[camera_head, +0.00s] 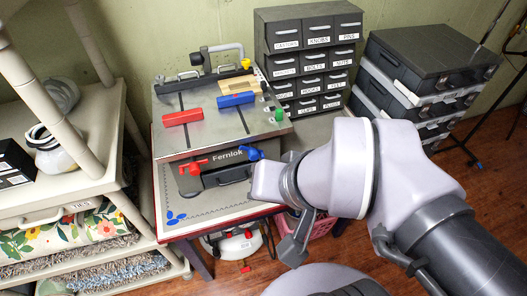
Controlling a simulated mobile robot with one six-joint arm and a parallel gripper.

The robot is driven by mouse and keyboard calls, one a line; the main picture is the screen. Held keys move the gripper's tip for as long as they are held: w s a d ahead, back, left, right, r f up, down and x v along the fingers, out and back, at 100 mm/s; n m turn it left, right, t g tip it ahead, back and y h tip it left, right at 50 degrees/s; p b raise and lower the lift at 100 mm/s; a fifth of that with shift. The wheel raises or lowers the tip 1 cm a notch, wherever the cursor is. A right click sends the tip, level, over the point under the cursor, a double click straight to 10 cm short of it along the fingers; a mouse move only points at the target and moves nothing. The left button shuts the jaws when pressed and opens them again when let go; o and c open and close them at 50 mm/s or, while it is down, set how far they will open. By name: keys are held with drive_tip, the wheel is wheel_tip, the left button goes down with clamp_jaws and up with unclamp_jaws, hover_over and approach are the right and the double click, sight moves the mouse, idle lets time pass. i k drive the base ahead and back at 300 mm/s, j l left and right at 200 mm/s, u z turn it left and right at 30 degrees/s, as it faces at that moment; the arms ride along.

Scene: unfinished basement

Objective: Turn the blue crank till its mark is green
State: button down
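The blue crank (250,154) is on the front of a grey machine marked "Fernlok" (215,178), to the right of the label. A red crank (193,166) is on the same front, farther left. The blue crank's mark is too small to make out, so I cannot tell its colour. My arm comes in from the right. The end of my arm, with my gripper (264,181), is just below and right of the blue crank in the picture and overlaps the machine's front corner. I cannot tell whether it touches the crank. The fingers are not clearly visible.
The machine's top holds a red block (182,117), a blue block (236,100) and a green knob (279,116). A labelled drawer cabinet (310,58) stands behind. Stacked dark cases (418,68) are at the right. A cream shelf cart (75,188) stands close on the left.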

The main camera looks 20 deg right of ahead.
sight(253, 154)
drive_tip(key=k+j+z, duration=0.3)
drive_tip(key=j, duration=0.2)
drive_tip(key=k+j+z, duration=0.25)
drive_tip(key=k+j, duration=0.15)
drive_tip(key=i, duration=0.35)
